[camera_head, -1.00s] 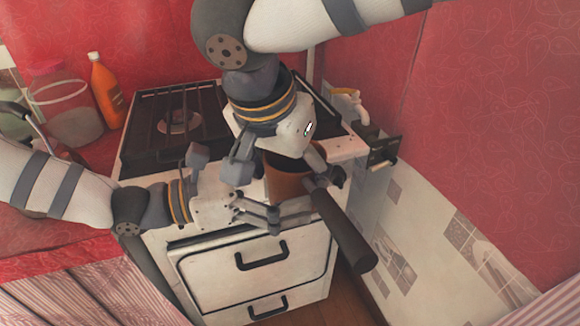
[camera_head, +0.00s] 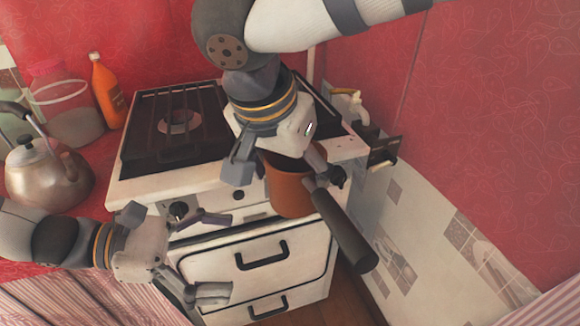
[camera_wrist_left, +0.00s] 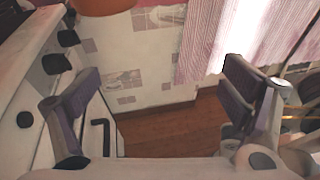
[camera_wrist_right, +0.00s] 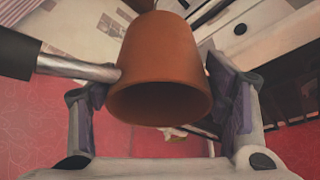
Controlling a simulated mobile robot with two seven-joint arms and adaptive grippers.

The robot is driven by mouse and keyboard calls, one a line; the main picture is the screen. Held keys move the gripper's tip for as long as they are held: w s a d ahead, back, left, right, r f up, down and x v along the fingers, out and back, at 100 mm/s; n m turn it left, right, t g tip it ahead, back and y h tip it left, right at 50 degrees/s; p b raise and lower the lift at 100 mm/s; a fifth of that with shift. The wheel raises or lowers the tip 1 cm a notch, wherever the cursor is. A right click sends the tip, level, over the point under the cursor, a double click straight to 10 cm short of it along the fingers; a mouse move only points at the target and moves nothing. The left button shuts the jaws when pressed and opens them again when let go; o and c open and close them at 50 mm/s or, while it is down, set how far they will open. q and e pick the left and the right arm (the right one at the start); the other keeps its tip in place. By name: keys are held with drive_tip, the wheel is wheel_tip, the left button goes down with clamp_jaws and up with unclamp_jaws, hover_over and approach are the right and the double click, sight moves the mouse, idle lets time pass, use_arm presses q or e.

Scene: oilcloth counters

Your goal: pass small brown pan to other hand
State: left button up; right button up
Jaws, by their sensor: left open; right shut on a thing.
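The small brown pan (camera_head: 290,190) has a dark handle (camera_head: 345,233) that points down and to the right in the head view. My right gripper (camera_head: 282,174) reaches down from above and is shut on the pan, holding it in front of the stove. In the right wrist view the pan (camera_wrist_right: 160,68) sits between the right fingers, its open mouth facing the camera. My left gripper (camera_head: 214,256) is open and empty, lower and to the left of the pan, apart from it. In the left wrist view only the pan's edge (camera_wrist_left: 105,5) shows at the top.
The white stove (camera_head: 255,257) with a black grate (camera_head: 175,125) stands behind. A kettle (camera_head: 47,180), a glass jar (camera_head: 68,110) and an orange bottle (camera_head: 106,90) stand on the left counter. A tiled wall (camera_head: 430,230) is on the right, with open floor below.

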use_arm(q)
drive_tip(key=s+a+f+m+g+y, duration=0.2)
drive_tip(key=s+f+m+g+y, duration=0.35)
drive_tip(key=s+f, duration=0.7)
drive_tip(key=s+a+f+m+y, duration=0.8)
drive_tip(key=s+f+m+y, duration=0.1)
drive_tip(key=m, duration=0.5)
drive_tip(key=shift+s+a+f+t, duration=0.2)
drive_tip(key=shift+f+t, duration=0.25)
drive_tip(key=shift+f, duration=0.35)
use_arm(e)
drive_tip(key=shift+d, duration=0.1)
